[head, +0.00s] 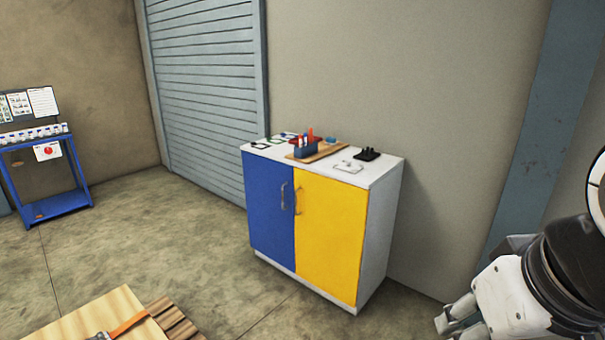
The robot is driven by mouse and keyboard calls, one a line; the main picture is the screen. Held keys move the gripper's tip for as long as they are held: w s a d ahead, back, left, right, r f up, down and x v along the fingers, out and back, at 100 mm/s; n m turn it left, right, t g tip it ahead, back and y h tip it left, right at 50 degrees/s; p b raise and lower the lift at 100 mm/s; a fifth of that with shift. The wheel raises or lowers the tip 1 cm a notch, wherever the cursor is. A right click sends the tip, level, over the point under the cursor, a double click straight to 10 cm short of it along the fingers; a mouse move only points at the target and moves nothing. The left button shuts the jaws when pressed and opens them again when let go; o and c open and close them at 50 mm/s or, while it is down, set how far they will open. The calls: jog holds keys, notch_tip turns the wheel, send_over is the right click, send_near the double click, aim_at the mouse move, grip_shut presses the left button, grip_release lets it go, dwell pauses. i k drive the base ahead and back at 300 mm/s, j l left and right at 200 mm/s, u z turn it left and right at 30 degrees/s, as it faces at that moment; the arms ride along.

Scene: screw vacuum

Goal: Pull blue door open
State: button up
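The blue door (268,207) is the left door of a white cabinet (382,232) against the wall. It looks shut, flush with the yellow door (330,236) on its right. The blue door's handle (283,196) is an upright metal bar near its right edge. My gripper (457,318) shows in part at the bottom right, cut off by the frame edge. It is to the right of the cabinet and apart from it. Whether its fingers are open or shut cannot be made out.
A blue pen holder (306,149) and small items stand on the cabinet top. A wooden pallet or crate top (90,318) with an orange strap is at the lower left. A blue rack (55,209) stands far left. The floor before the cabinet is clear.

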aim_at(270, 183)
jog(key=i+l+z, duration=0.15)
jog(key=i+z, duration=0.25)
jog(key=i, duration=0.25)
jog(key=i+z, duration=0.35)
jog(key=i, duration=0.25)
jog(key=i+u, duration=0.45)
jog(key=i+l+u, duration=0.2)
jog(key=i+u, duration=0.7)
jog(key=i+l+u, duration=0.2)
jog(key=u, duration=0.3)
jog(key=i+l+u, duration=0.3)
jog(key=u, duration=0.15)
